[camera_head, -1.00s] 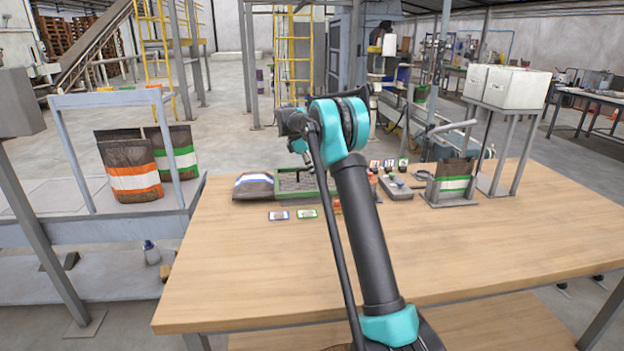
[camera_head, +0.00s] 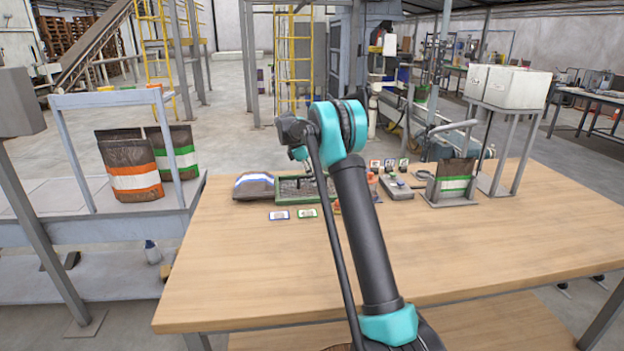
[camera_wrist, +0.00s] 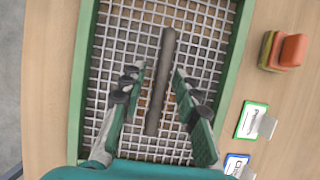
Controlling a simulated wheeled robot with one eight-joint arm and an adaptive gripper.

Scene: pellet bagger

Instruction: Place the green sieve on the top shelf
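The green sieve (camera_head: 277,190) lies at the far side of the wooden table, partly hidden by my arm. In the wrist view its green rim (camera_wrist: 237,62) surrounds a wire mesh, with a dark bar handle (camera_wrist: 160,80) across the middle. My gripper (camera_wrist: 158,70) is open above the mesh, one finger on each side of the bar. I cannot tell whether the fingers touch it. In the head view the gripper is mostly hidden by my arm. A grey rack at the left has a raised top shelf (camera_head: 110,98) with small items at its back edge.
A filled bag (camera_head: 253,186) lies left of the sieve. Label cards (camera_head: 279,215) lie in front. A grey scale-like device (camera_head: 397,188) and a green-striped bag (camera_head: 453,180) in a holder stand right. Bags (camera_head: 132,168) stand under the top shelf. The front table is clear.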

